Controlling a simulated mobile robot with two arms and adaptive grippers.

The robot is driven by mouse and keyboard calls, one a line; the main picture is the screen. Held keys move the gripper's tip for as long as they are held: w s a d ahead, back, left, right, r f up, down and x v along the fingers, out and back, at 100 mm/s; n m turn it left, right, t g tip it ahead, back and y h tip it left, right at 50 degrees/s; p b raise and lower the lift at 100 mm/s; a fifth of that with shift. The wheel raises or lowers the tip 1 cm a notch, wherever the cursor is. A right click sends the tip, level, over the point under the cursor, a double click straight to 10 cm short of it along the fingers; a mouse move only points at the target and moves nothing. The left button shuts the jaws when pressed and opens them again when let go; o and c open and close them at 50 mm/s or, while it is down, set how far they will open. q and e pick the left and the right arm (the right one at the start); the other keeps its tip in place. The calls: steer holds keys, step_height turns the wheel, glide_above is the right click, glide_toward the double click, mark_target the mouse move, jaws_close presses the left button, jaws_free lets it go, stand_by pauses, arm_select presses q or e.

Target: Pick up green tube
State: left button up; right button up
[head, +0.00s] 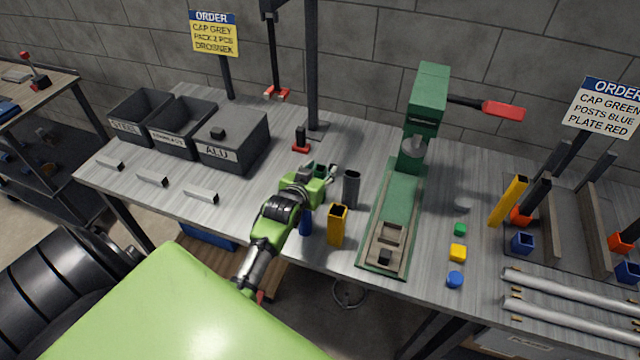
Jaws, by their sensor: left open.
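My left gripper (326,179) is over the metal workbench, reaching in from the lower left. It is open, with its fingertips close to a dark green piece that looks like the top of the green tube (322,171). Most of that tube is hidden behind the gripper, and I cannot tell whether the fingers touch it. A dark grey tube (351,189) stands upright just right of the gripper. A yellow tube (337,226) stands nearer the front edge. A blue tube (306,223) is partly hidden by my arm. My right gripper is out of view.
A green press (408,190) with a red lever stands right of the tubes. Dark bins (235,139) stand at the back left. Small green, yellow and blue pieces (457,253) lie right of the press. Metal bars (202,195) lie on the left part of the workbench (240,215).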

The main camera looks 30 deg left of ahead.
arm_select(q)
jaws_close()
steer(key=shift+r, duration=0.1)
